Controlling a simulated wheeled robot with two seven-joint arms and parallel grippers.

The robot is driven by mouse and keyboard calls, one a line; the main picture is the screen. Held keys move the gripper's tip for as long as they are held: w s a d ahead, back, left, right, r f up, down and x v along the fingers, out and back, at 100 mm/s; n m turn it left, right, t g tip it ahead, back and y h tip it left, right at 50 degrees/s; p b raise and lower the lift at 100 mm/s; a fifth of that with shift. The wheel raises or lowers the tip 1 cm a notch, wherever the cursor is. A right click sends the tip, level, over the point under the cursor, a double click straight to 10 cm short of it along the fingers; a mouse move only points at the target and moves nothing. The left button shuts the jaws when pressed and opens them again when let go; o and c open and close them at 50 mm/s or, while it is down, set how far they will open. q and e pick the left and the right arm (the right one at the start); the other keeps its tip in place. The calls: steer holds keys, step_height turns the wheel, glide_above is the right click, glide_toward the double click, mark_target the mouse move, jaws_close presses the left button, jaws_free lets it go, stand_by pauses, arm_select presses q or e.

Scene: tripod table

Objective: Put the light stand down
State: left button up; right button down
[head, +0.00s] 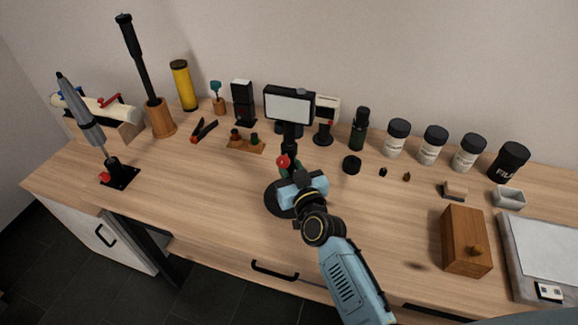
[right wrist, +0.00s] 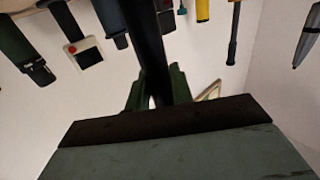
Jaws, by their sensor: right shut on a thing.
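The light stand has a white rectangular panel (head: 289,107) in a black frame, a black pole and a round black base (head: 277,199). It stands upright near the middle of the wooden table. My right gripper (head: 289,170) is shut on the light stand's pole, below the panel. In the right wrist view the dark pole (right wrist: 148,45) runs between the green fingers (right wrist: 157,92). My gripper and arm hide part of the base, and I cannot tell whether the base touches the table (head: 190,210). My left gripper is in neither view.
Behind the stand are a dark green bottle (head: 358,130) and a black box-shaped device (head: 243,102). A small wooden rack (head: 246,146) lies to the left. A wooden box (head: 465,242) stands to the right. The table left of the base is clear.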

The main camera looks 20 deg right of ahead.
steer(key=shift+r, duration=0.1)
steer(key=c, duration=1.2)
jaws_free()
steer(key=shift+f, duration=0.2)
steer(key=shift+c, duration=0.2)
steer(key=shift+r, duration=0.1)
steer(key=shift+s, duration=0.25)
steer(key=s+p, duration=0.1)
steer(key=s, duration=1)
steer(key=shift+s+d, duration=0.25)
steer(key=shift+d, duration=0.2)
